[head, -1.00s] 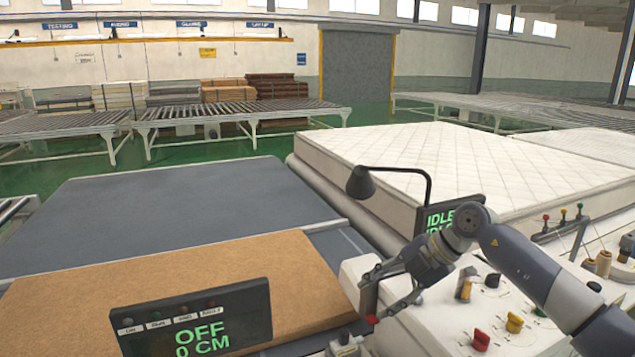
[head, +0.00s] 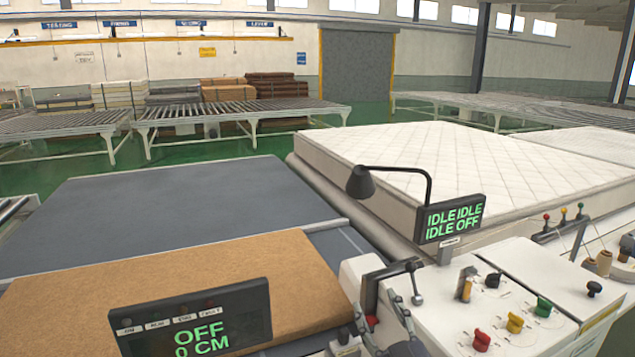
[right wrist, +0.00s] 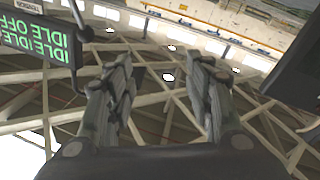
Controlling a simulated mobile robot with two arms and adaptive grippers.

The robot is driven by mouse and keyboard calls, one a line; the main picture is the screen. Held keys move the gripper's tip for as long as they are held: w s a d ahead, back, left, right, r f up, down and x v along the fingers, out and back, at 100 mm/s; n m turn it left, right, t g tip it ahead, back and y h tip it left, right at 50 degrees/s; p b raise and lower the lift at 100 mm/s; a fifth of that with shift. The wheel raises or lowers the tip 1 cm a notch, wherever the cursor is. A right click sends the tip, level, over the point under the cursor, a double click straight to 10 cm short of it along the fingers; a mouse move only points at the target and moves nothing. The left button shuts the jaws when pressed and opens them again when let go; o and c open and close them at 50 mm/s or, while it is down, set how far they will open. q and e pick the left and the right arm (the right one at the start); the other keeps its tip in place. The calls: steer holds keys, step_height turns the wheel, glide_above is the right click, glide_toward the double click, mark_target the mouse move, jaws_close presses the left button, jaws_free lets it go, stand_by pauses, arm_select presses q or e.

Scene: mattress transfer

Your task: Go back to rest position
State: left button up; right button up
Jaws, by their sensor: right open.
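My right gripper (head: 402,318) shows at the bottom of the head view, in front of the white control panel (head: 520,262). Its fingers are apart and hold nothing. In the right wrist view the open gripper (right wrist: 165,85) points up toward the roof beams, with empty space between its fingers. My left gripper is not in the head view. The quilted white mattress (head: 450,165) lies behind the panel. A tan sheet (head: 200,270) lies on the dark conveyor bed (head: 190,200) at the left.
A black display (head: 451,219) reading IDLE and OFF stands on the panel beside a lamp (head: 362,182). Another display (head: 195,325) reading OFF 0 CM is at the front. Coloured knobs (head: 515,322) dot the panel. Roller conveyors (head: 240,112) stand farther back.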

steer(key=s+d+f+m+g+h, duration=0.2)
steer(key=s+d+f+g, duration=0.2)
steer(key=s+f, duration=0.35)
steer(key=s+d+f+m+g+h, duration=0.2)
steer(key=s+d+f+g+h, duration=0.15)
steer(key=s+f, duration=0.4)
steer(key=s+d+f+g+y, duration=0.1)
steer(key=s+f+g, duration=0.35)
steer(key=s, duration=0.45)
steer(key=s+f+g+y, duration=0.1)
steer(key=s+f+g, duration=0.3)
steer(key=s, duration=0.5)
step_height(320, 180, down, 31)
steer(key=s+b, duration=0.2)
steer(key=b, duration=0.1)
steer(key=s+d+f+g+b, duration=0.1)
steer(key=s+d+f+b, duration=0.1)
steer(key=s+f, duration=1.4)
steer(key=shift+s+d+f+g, duration=0.2)
steer(key=shift+d+f+g, duration=0.2)
steer(key=shift+d+f, duration=0.2)
steer(key=shift+h, duration=0.25)
